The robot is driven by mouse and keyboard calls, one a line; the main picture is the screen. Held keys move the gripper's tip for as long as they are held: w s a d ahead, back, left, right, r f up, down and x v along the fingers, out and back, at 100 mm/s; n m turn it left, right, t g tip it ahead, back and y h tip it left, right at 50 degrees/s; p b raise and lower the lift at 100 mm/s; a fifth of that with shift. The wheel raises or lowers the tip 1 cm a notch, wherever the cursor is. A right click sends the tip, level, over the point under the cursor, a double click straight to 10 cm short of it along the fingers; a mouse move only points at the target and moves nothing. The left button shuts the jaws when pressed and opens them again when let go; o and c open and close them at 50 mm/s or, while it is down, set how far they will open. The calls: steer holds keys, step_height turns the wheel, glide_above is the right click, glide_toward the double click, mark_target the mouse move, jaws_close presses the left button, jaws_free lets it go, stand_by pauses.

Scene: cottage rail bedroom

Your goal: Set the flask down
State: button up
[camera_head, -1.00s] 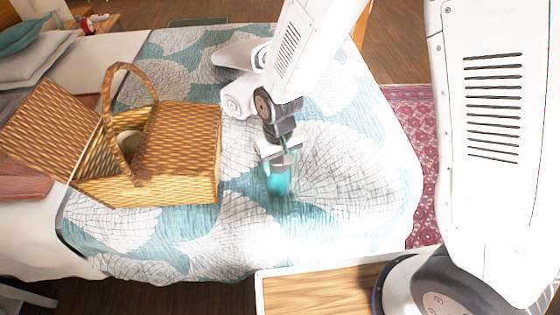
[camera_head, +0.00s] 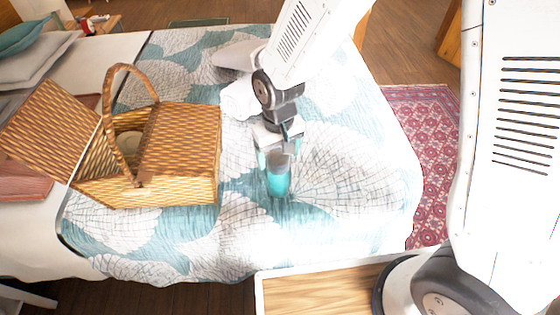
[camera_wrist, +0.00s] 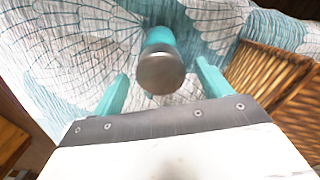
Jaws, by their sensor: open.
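The flask (camera_head: 279,182) is teal with a grey metal cap. It stands upright on the patterned bed cover, to the right of the wicker basket. My gripper (camera_head: 275,155) is just above and around its top, with the fingers spread. In the wrist view the flask (camera_wrist: 160,65) shows cap first between the two teal fingertips (camera_wrist: 158,88) of my gripper, with a gap on both sides. The flask's base is partly hidden by its own body in the wrist view.
The wicker basket (camera_head: 180,150) has one lid raised and a tall handle. The bed cover (camera_head: 350,180) is clear to the right of the flask. Pillows (camera_head: 35,55) lie at the far left, and a red rug (camera_head: 425,140) is on the floor at right.

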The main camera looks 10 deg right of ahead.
step_height(320, 180, up, 8)
steer(key=shift+r, duration=0.1)
steer(key=shift+d+r, duration=0.2)
steer(key=shift+r, duration=0.05)
steer(key=s+d+r+m, duration=0.2)
steer(key=s+d+r, duration=0.6)
steer(key=s+d, duration=0.1)
steer(key=s+d+r+m+t, duration=0.1)
steer(key=s+d+r+m, duration=0.1)
steer(key=s+d+r, duration=0.6)
steer(key=s+d, duration=0.2)
steer(key=d, duration=0.1)
steer(key=shift+s+d, duration=0.3)
steer(key=shift+d, duration=0.1)
